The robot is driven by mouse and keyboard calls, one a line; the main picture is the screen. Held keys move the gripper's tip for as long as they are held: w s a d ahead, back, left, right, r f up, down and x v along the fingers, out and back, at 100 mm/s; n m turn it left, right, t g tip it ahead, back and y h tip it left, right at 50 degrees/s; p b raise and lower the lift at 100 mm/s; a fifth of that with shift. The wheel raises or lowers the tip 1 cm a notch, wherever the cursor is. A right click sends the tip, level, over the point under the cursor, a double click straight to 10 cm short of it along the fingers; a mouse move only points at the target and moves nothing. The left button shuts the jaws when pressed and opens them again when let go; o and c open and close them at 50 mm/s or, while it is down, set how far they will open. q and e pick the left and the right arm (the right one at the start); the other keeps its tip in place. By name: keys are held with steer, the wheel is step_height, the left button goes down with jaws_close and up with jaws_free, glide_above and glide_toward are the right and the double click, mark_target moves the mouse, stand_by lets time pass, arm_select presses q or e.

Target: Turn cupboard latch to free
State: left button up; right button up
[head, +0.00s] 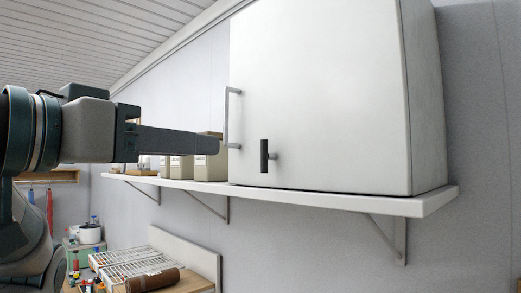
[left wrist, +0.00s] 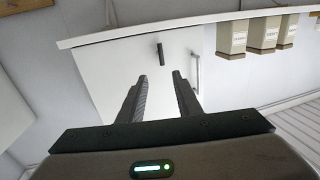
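The white cupboard (head: 325,90) stands on a wall shelf. Its latch (head: 264,156) is a short dark bar on a small stem, standing upright low on the door. A grey bar handle (head: 228,118) is fixed left of it. My left gripper (head: 214,146) is left of the latch in the head view, apart from it. In the left wrist view, which is turned upside down, the two fingers (left wrist: 160,76) are spread with nothing between them. The latch (left wrist: 160,53) shows beyond the fingertips, and the grey handle (left wrist: 196,70) is to their right. My right gripper is not in view.
The white shelf (head: 430,202) runs under the cupboard on brackets. Beige canisters (head: 211,168) stand on it left of the cupboard, partly behind my left gripper. Below is a bench with a white wire rack (head: 128,262) and a brown roll (head: 153,281). The space before the door is clear.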

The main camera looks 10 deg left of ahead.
mark_target(262, 151)
arm_select(q)
steer(key=p+x, duration=0.8)
steer(key=x, duration=0.7)
steer(key=shift+w+a+r, duration=0.1)
steer(key=shift+w+r, duration=0.05)
steer(key=shift+w+d, duration=0.25)
steer(key=shift+w, duration=0.35)
jaws_close()
